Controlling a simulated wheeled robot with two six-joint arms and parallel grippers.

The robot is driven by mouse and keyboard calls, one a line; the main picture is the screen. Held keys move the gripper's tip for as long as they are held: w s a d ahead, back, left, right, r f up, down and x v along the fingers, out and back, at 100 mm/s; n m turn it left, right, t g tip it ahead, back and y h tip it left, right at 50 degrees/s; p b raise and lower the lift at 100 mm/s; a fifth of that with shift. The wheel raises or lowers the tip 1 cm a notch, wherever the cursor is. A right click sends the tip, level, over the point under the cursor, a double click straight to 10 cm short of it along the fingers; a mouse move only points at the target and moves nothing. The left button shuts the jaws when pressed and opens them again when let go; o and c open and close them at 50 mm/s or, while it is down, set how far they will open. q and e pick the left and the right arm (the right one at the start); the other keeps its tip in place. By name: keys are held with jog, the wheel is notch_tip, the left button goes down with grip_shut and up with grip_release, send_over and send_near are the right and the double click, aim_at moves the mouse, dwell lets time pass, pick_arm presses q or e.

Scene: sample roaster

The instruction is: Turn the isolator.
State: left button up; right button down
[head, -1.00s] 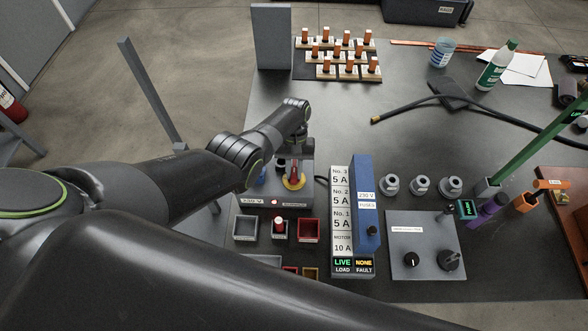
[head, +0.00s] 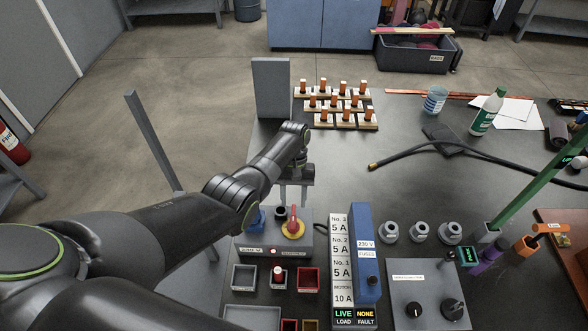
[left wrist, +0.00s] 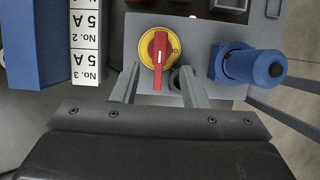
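The isolator has a red handle on a yellow disc (head: 293,228) and sits on a grey box (head: 262,243) left of centre in the head view. Its handle points away from me there. In the left wrist view the red handle (left wrist: 158,62) points toward my gripper. My left gripper (head: 294,200) is open and empty at the far side of the isolator. In the left wrist view its two fingers (left wrist: 159,78) stand apart on either side of the handle's end; I cannot tell if they touch it. My right gripper is not in view.
A blue plug-like part (left wrist: 252,64) stands on the box beside the isolator. A fuse panel (head: 342,265) with a blue cover (head: 367,250) stands to the right. Small trays (head: 244,277) lie in front. A grey upright block (head: 272,88) and fuse carriers (head: 337,105) are behind.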

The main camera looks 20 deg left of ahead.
pick_arm(q)
jog(key=b+v, duration=0.1)
jog(key=v, duration=0.9)
jog(key=shift+f, duration=0.1)
